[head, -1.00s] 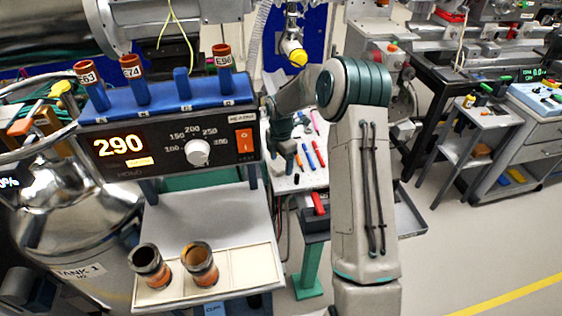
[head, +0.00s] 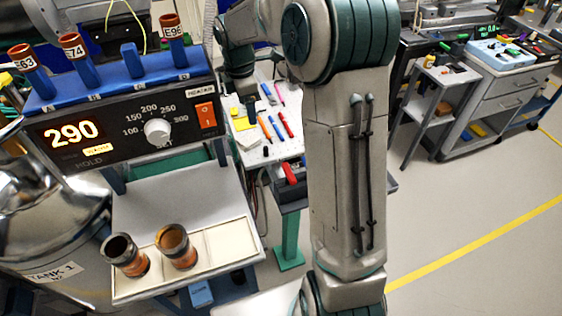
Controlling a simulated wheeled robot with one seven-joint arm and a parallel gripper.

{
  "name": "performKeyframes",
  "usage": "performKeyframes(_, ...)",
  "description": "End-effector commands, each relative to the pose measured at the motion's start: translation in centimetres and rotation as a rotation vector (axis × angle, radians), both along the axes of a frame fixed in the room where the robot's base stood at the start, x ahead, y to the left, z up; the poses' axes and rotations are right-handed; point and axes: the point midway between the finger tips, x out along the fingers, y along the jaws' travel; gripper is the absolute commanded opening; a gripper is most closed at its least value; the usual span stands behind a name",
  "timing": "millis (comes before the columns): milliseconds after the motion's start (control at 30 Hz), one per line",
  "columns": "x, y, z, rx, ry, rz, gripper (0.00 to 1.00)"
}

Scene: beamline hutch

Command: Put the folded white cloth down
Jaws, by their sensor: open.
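My gripper (head: 246,108) is at the end of my arm, low over the white tabletop (head: 284,98) behind the heater unit. It is small and partly dark here; it is open. A small pale folded piece, which looks like the folded white cloth (head: 248,140), lies on the left part of the tabletop, just below the gripper in the picture. I cannot tell whether the fingers touch it.
Several coloured pens (head: 285,124) lie right of the pale piece, with a yellow item (head: 240,124) beside it. The heater unit (head: 120,125) with tubes and a shelf with two brown cups (head: 176,247) stands at front left. Open floor (head: 450,220) lies right.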

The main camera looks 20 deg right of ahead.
Motion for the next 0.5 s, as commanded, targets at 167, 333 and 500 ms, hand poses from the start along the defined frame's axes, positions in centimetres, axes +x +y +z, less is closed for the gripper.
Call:
performKeyframes(167,-6.4,0.0,3.3,-0.007,-0.073,-0.341,0.71)
performKeyframes(333,-12.7,-0.2,4.9,0.03,-0.139,-0.681,0.71)
performKeyframes(500,-18.9,-0.5,5.3,0.105,-0.196,-1.025,0.71)
